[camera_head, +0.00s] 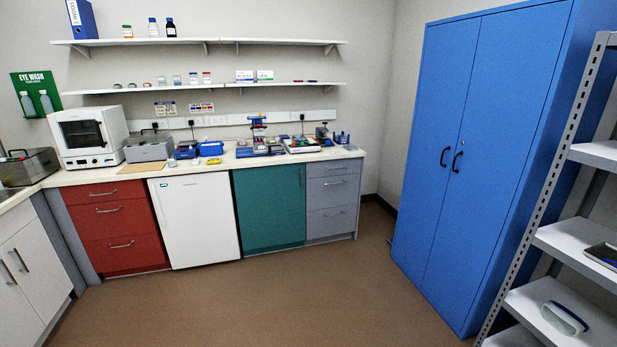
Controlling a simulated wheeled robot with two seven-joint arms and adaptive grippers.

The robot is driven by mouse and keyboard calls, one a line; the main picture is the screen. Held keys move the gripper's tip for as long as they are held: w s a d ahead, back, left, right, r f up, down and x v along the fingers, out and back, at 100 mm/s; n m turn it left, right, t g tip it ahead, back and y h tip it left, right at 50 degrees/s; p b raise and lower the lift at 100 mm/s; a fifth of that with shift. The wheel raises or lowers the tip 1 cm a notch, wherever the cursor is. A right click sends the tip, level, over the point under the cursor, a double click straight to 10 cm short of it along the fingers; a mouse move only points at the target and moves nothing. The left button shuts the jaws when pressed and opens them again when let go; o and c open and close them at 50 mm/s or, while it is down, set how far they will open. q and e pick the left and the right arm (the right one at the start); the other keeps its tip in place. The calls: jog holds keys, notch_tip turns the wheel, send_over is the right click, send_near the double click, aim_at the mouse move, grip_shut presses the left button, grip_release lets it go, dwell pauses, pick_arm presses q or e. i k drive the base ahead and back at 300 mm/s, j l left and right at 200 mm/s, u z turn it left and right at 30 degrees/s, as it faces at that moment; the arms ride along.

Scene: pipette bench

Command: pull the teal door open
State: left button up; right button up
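The teal door (269,208) is a flat cabinet front under the bench, between the white fridge-like unit and the grey drawers. It looks closed, flush with its neighbours. A slim dark vertical handle seems to run near its upper right edge, but it is too small to make out clearly. Neither of my grippers shows in the head view, and both are well away from the door.
Brown floor (270,290) lies clear in front of the door. A white under-bench unit (196,220) and grey drawers (332,207) flank it. A tall blue cupboard (475,150) and a metal shelf rack (575,240) stand at right. Lab items crowd the worktop.

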aim_at(271, 199)
jog(key=i+l+z, duration=0.15)
jog(key=i, duration=0.65)
jog(key=i+l+z, duration=0.15)
jog(key=i, duration=0.65)
